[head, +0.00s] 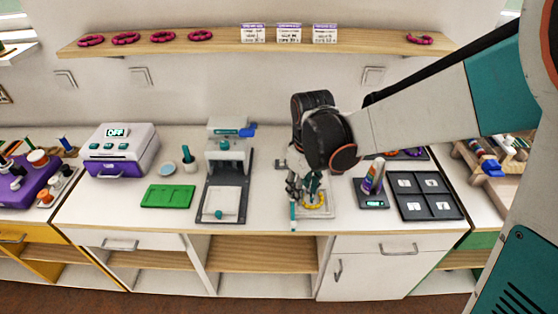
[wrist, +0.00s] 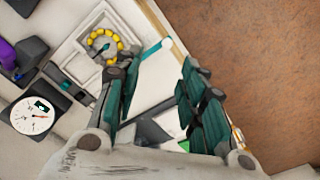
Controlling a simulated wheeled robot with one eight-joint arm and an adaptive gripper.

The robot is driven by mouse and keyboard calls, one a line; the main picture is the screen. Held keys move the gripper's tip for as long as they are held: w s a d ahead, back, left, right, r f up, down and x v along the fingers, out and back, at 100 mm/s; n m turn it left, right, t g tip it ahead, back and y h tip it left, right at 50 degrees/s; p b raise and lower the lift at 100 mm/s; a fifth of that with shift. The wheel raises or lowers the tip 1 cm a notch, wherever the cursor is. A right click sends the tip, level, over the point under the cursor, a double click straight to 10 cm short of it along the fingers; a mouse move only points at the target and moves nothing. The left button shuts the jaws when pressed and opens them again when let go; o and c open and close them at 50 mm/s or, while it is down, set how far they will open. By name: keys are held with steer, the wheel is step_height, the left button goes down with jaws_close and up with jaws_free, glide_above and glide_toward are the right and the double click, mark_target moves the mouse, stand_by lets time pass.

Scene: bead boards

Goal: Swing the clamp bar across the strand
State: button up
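The strand (wrist: 104,45) is a ring of yellow beads in the recess of a pale bead board (wrist: 83,62). In the head view the yellow strand (head: 316,208) is partly hidden behind my gripper (head: 304,186). The clamp bar (wrist: 151,50) is a pale bar with a teal end, sticking out beside the ring toward the counter's front edge. Its teal end (head: 293,212) also shows in the head view. My gripper (wrist: 160,68) is open, fingers wide apart, with the bar's end near the left finger. Contact cannot be told; the bar's inner end is hidden.
A round dial gauge (wrist: 36,117) lies near the board in the wrist view. On the counter, a white press (head: 229,160) stands left of my gripper. A stand with a coloured cone (head: 373,180) and a dark compartment tray (head: 424,197) are to the right.

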steer(key=a+f+n, duration=0.1)
steer(key=a, duration=0.1)
steer(key=b, duration=0.4)
glide_toward(294, 223)
step_height(294, 223, down, 8)
steer(key=shift+w+a+f, duration=0.1)
steer(key=shift+a, duration=0.05)
jaws_close()
